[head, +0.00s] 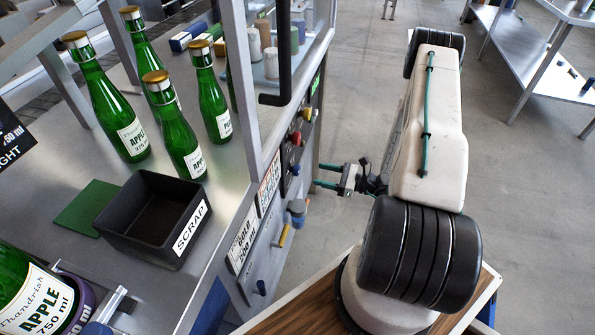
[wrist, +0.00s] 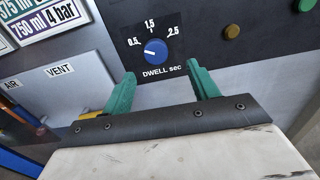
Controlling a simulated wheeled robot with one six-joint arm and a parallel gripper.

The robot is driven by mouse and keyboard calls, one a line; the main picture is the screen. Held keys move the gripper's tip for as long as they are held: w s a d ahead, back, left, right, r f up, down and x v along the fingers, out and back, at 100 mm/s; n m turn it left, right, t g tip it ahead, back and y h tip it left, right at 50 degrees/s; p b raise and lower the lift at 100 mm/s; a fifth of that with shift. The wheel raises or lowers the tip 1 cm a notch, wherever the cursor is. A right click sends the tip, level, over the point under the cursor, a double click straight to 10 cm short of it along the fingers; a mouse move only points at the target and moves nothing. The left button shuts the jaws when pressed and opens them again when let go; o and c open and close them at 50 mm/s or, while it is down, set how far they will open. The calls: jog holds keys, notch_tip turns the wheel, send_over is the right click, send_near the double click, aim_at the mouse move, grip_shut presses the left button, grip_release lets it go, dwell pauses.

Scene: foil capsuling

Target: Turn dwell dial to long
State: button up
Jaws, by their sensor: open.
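The dwell dial (wrist: 156,50) is a round blue knob on a dark panel, marked 0.5, 1.5 and 2.5 with "DWELL sec" below. Its white mark is on the left side, towards 0.5. My gripper (wrist: 161,72) has two green fingers spread apart, one to each lower side of the dial in the wrist view. Nothing is between them, and they appear short of the knob. In the head view my gripper (head: 324,175) points left at the machine's side panel. I cannot surely pick out the dial in that view.
A brown-yellow button (wrist: 231,31) is right of the dial, with another knob at the edge. AIR and VENT labels (wrist: 60,70) are left. In the head view green bottles (head: 122,120) and a black SCRAP bin (head: 128,228) stand on the bench. Open floor lies behind my arm.

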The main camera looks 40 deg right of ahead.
aim_at(299, 170)
jog(key=x, duration=0.8)
jog(key=shift+s+a, duration=0.2)
jog(key=shift+a, duration=0.1)
